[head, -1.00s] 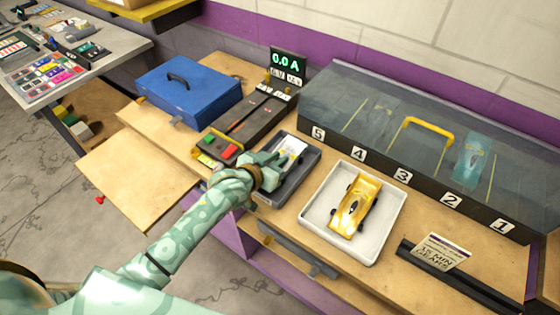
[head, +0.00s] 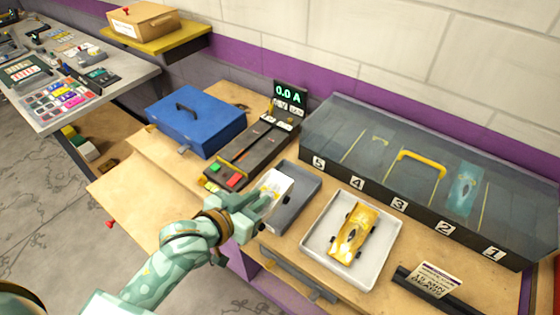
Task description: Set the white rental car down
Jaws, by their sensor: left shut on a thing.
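The white rental car (head: 276,184) is in the head view near the middle, with its lower end between the fingers of my left gripper (head: 258,199). The gripper is shut on it and hides part of it. The car overlaps the left side of a dark grey tray (head: 301,196); I cannot tell whether it touches the tray or hangs just above it. The rest of the tray looks empty. My right gripper is not in view.
A white tray (head: 311,251) with a yellow car (head: 352,234) stands to the right. Behind are a glass-topped case (head: 400,150) with numbered slots and a test track (head: 250,150) with a display. A blue toolbox (head: 195,120) sits at left. The pull-out board (head: 135,190) is clear.

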